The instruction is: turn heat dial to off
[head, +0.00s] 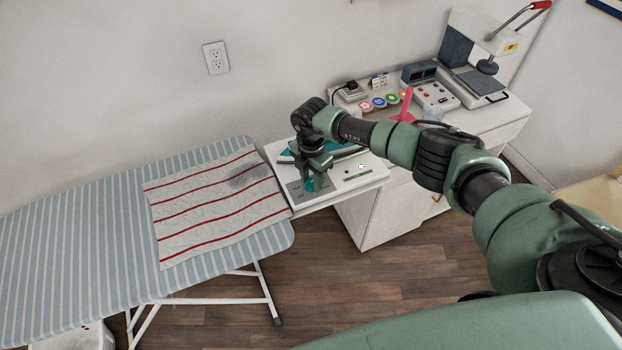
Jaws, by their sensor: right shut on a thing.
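A white appliance base with a grey control panel (350,183) sits on a pull-out shelf between the ironing board and the cabinet. A teal iron (289,157) rests on it, partly hidden by my right arm. My right gripper (311,186) is over the panel's front left part, pointing down, and is shut on a teal knob (316,184), which looks like the heat dial. The fingers and wrist hide most of the dial, so its setting cannot be read. My left gripper is out of view.
The striped ironing board (60,225) with a red-striped cloth (215,205) is at left. The white cabinet (480,122) at right holds a heat press (480,65), a control box (435,95), colored round tins (379,103) and a pink object (405,106). Wooden floor lies in front.

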